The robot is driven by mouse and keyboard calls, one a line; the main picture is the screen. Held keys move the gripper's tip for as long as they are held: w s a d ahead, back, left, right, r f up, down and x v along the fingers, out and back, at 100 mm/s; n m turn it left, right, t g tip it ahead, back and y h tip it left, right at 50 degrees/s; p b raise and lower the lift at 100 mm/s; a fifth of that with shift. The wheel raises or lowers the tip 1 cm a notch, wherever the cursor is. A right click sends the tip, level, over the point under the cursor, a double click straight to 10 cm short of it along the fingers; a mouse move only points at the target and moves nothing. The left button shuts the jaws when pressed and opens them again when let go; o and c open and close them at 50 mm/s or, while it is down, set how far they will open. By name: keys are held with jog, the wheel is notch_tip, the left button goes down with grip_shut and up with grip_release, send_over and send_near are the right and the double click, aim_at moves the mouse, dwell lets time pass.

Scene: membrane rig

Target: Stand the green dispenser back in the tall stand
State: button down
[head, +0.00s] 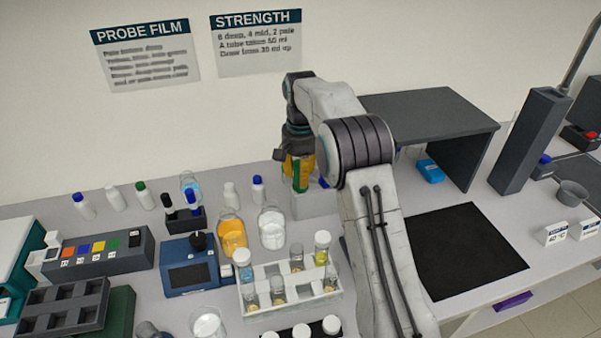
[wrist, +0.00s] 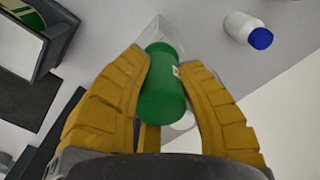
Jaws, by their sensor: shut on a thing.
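The green dispenser (wrist: 162,88) is between the two yellow fingers of my gripper (wrist: 168,72), which is shut on it. In the head view, my gripper (head: 299,172) holds the green dispenser (head: 300,180) above or at a pale grey block (head: 316,206) near the back wall. This block may be the tall stand; I cannot tell whether the dispenser's lower end is in it or over it. A pale translucent shape shows just beyond the dispenser in the wrist view.
A white bottle with a blue cap (head: 258,189) stands just left of my gripper; it also shows in the wrist view (wrist: 246,30). Beakers (head: 232,236) and a tube rack (head: 290,290) stand in front. A dark shelf (head: 430,105) and black mat (head: 465,250) are right.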

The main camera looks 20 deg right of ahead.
jog(key=shift+f, duration=0.15)
dwell(0.3)
jog(key=c, duration=0.9)
grip_release()
jog(key=shift+o, duration=0.2)
notch_tip(320, 180, up, 11)
jog(key=shift+f, duration=0.15)
jog(key=shift+r, duration=0.5)
jog(key=shift+s+r, duration=0.15)
jog(key=shift+r, duration=0.1)
